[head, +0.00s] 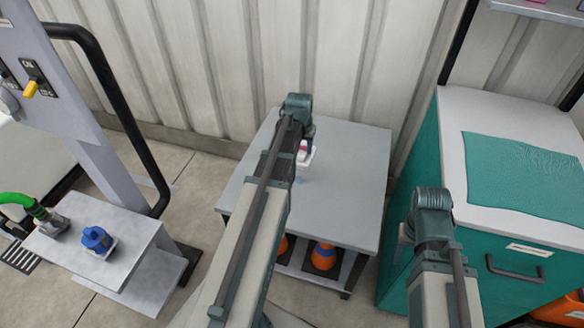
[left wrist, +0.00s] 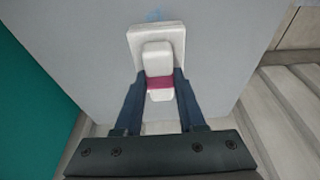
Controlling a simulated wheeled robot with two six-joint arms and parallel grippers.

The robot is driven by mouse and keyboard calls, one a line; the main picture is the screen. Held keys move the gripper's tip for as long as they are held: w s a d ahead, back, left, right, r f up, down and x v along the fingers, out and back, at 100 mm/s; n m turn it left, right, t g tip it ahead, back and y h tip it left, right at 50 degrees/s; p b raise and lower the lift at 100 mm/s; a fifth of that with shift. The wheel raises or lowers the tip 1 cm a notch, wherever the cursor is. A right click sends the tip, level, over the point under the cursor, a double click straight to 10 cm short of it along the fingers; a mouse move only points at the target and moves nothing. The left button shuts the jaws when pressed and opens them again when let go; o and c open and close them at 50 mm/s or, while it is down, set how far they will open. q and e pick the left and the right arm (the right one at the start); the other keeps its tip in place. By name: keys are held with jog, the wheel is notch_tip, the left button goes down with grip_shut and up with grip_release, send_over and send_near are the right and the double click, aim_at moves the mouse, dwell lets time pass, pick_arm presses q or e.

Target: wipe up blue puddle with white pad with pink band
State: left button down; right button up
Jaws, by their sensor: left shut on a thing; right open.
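The white pad (left wrist: 158,32) has a raised white handle with a pink band (left wrist: 159,83). My left gripper (left wrist: 160,86) is shut on this handle, one dark finger on each side. In the head view the pad (head: 304,160) is over the grey table top, partly hidden by my left arm. A small part of the blue puddle (left wrist: 156,15) shows just beyond the pad's far edge in the left wrist view. The rest may be under the pad. I cannot tell whether the pad touches the table. My right arm shows at the right, but its gripper is hidden.
The grey table (head: 355,165) is otherwise clear on top, with orange and blue things on its lower shelf. A teal cabinet (head: 470,262) with a teal cloth (head: 520,175) stands right. A low stand (head: 125,235) with a blue fitting (head: 97,238) stands left.

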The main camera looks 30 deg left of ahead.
pick_arm(q)
jog(key=shift+f+b, duration=0.5)
jog(key=shift+f, duration=0.15)
notch_tip(320, 180, down, 8)
jog(key=b, duration=0.7)
jog(key=shift+r, duration=0.25)
jog(key=shift+s+d+r, duration=0.15)
jog(key=shift+s+d, duration=0.05)
jog(key=shift+s, duration=0.9)
jog(key=shift+s+d, duration=0.2)
jog(key=shift+s, duration=0.8)
jog(key=shift+w+a, duration=0.2)
jog(key=shift+w, duration=0.8)
jog(key=shift+w+a, duration=0.15)
jog(key=shift+w, duration=0.8)
jog(key=shift+w+r, duration=0.2)
jog(key=shift+w, duration=0.05)
jog(key=p+v, duration=0.2)
jog(key=p, duration=0.1)
jog(key=shift+w+a+r, duration=0.1)
jog(key=shift+w+r, duration=0.05)
jog(key=shift+r, duration=0.2)
notch_tip(320, 180, up, 4)
jog(key=p, duration=0.4)
jog(key=shift+r, duration=0.25)
jog(key=shift+f, duration=0.25)
notch_tip(320, 180, down, 6)
jog(key=b, duration=0.6)
jog(key=shift+r, duration=0.15)
